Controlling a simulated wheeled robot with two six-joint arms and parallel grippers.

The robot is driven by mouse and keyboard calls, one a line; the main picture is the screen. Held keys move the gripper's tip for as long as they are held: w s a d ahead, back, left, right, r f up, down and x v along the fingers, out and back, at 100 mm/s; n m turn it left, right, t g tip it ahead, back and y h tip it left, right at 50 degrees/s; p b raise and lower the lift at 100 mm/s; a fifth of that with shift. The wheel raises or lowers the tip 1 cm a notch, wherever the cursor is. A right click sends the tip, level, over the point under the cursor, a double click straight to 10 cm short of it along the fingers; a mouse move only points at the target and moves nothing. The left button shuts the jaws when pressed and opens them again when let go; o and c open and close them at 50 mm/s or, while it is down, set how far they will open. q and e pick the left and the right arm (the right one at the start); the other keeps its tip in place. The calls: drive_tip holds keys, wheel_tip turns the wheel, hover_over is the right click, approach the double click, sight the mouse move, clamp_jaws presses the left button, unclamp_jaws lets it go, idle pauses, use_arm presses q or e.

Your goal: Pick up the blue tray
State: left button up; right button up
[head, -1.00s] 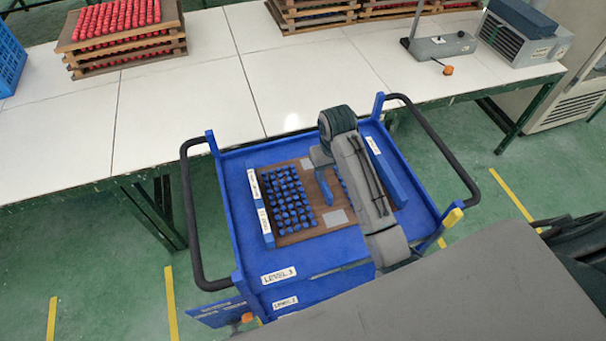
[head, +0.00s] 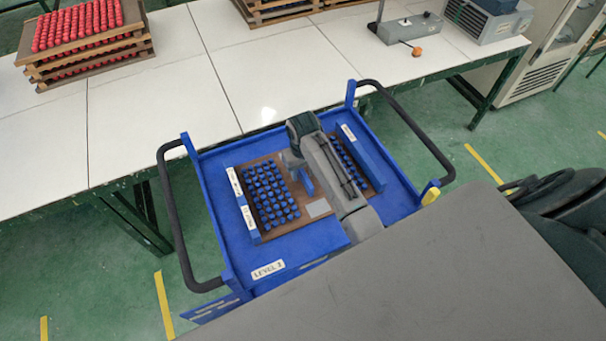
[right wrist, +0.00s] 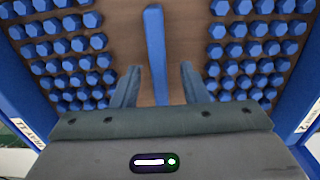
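The blue tray (head: 318,208) is a brown board with blue pegs in two blocks and a blue bar along its middle. It lies on the top level of the blue trolley (head: 300,245). My right gripper (head: 303,178) is over the middle of the tray, between the peg blocks. In the right wrist view, the open fingers of my right gripper (right wrist: 157,85) are on either side of the blue bar (right wrist: 155,45), with gaps visible. My forearm hides part of the tray in the head view. My left gripper is not in view.
Labelled blue side blocks (head: 242,205) flank the tray. The trolley has raised corner posts and black handles (head: 172,215). Behind it, a white table (head: 160,90) holds stacked trays with red pegs (head: 85,45) and a grey device (head: 410,28). Most of the near tabletop is clear.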

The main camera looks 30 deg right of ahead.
drive_tip(key=shift+f, duration=0.9)
drive_tip(key=shift+c, duration=0.4)
clamp_jaws()
drive_tip(key=shift+w+r, duration=0.1)
drive_tip(key=shift+r, duration=0.05)
